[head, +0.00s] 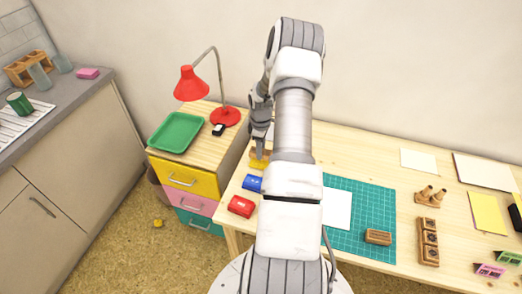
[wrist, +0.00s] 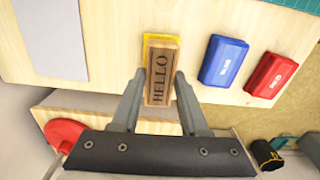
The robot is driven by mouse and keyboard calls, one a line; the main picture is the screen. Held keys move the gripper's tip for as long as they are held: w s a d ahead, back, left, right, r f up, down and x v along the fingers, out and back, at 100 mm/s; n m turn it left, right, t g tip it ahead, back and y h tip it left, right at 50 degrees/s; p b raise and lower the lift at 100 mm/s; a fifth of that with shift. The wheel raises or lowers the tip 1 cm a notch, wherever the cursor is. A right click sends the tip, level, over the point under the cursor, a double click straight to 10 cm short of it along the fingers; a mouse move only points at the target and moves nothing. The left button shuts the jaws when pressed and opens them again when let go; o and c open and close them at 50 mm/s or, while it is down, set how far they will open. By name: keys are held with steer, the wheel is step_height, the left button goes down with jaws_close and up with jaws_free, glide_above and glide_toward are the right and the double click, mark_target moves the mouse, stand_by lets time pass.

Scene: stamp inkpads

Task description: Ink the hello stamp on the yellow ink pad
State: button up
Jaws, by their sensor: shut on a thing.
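The HELLO stamp (wrist: 160,80), a wooden block with dark lettering, is between the two fingers of my gripper (wrist: 160,74) in the wrist view. My gripper is shut on it. The yellow ink pad (wrist: 147,42) lies under the stamp, mostly hidden, with only its yellow edges showing. In the head view the yellow pad (head: 258,163) is at the table's left end, with my gripper (head: 261,150) right over it. I cannot tell whether the stamp touches the pad.
A blue pad (wrist: 223,61) and a red pad (wrist: 271,80) lie beside the yellow one. A red lamp (head: 190,84) and green tray (head: 177,131) stand on the drawer unit close by. A green mat (head: 350,240) carries a wooden block (head: 378,236).

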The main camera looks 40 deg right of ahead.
steer(key=shift+r+p, duration=0.95)
steer(key=shift+r, duration=1.1)
